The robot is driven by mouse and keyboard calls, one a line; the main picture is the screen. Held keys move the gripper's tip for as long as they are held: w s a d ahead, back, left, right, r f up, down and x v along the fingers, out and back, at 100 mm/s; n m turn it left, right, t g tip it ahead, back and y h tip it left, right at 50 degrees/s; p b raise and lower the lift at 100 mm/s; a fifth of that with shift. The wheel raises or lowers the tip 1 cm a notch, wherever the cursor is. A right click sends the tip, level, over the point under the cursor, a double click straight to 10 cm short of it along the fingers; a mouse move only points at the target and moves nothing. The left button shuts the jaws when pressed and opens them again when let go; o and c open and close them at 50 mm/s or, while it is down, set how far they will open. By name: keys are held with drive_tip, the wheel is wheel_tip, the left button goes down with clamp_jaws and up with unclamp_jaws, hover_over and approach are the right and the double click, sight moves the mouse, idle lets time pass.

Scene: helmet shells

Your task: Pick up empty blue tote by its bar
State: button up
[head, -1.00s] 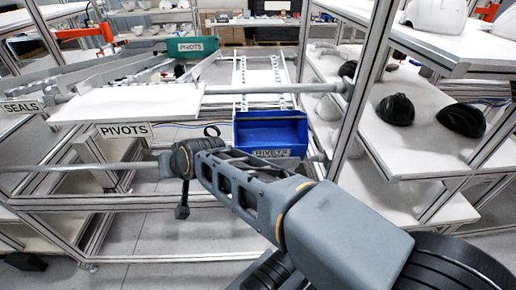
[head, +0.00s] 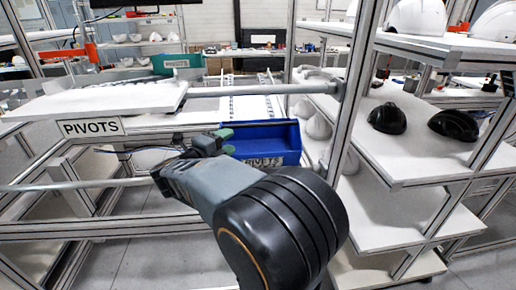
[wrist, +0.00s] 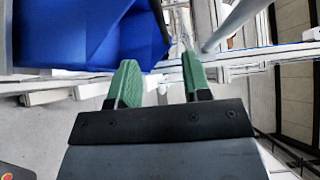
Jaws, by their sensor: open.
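The blue tote (head: 264,140) sits on the rack in the head view, with a white label on its front. It looks empty, though its floor is only partly visible. My gripper (head: 225,142) is at the tote's left edge, its green fingers open. In the wrist view, the tote (wrist: 85,35) fills the upper left and my open gripper (wrist: 158,75) has nothing between its fingers. The left finger is close to the tote's edge; I cannot tell whether it touches. I cannot make out a separate bar on the tote.
A grey horizontal rail (head: 255,90) runs above and behind the tote, meeting an upright post (head: 349,95) at right. A green bin (head: 177,64) stands behind. White shelves (head: 400,135) with black and white helmet shells are at right. A "PIVOTS" sign (head: 91,127) hangs at left.

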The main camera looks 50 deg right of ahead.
sight(253, 126)
drive_tip(key=d, duration=0.4)
drive_tip(key=w+d+p, duration=0.1)
drive_tip(key=d, duration=0.7)
drive_tip(key=shift+w+d+p, duration=0.15)
drive_tip(key=shift+w+p, duration=0.1)
drive_tip(key=shift+p, duration=0.05)
clamp_jaws()
idle(0.3)
